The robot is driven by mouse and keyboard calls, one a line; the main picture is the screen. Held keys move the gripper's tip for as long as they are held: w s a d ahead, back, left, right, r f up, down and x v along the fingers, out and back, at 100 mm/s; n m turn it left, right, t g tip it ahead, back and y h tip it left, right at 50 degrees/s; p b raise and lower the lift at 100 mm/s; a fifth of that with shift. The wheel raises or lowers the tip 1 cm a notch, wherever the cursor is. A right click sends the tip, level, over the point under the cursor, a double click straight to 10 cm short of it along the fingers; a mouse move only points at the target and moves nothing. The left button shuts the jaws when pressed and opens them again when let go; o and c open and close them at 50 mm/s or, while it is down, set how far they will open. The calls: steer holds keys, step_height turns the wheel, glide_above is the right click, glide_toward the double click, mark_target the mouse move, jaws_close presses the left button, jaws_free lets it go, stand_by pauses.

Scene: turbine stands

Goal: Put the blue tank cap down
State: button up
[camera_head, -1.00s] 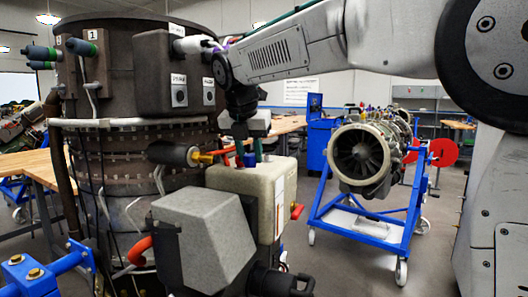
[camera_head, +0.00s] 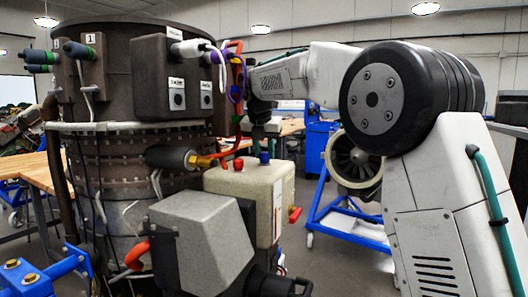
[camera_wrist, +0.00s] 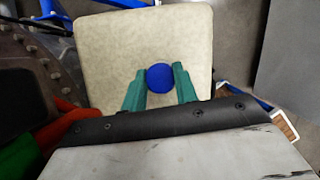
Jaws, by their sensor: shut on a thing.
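The blue tank cap (camera_wrist: 160,77) is a small round blue piece between the two green fingers of my gripper (camera_wrist: 159,80) in the wrist view. The gripper is shut on it. Below it lies the pale beige top of the tank (camera_wrist: 110,60). In the head view the cap (camera_head: 264,157) shows at the top of the beige tank (camera_head: 235,185), under my dark wrist. Whether the cap touches the tank top or is slightly above it, I cannot tell. The finger tips are hard to make out in the head view.
A red piece (camera_head: 238,163) shows at the tank top, left of the cap. A grey box (camera_head: 200,235) stands in front of the tank. A large dark turbine casing (camera_head: 110,175) stands at the left, with red hoses nearby. A blue engine stand (camera_head: 345,228) is behind at the right.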

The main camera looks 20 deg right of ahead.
steer(key=shift+s+f, duration=0.1)
steer(key=shift+f, duration=0.15)
steer(key=shift+a+f, duration=0.1)
steer(key=shift+f, duration=0.5)
jaws_close()
steer(key=o, duration=1)
jaws_free()
steer(key=shift+o, duration=0.2)
steer(key=shift+a+f, duration=0.1)
steer(key=shift+a, duration=0.05)
steer(key=shift+d, duration=0.2)
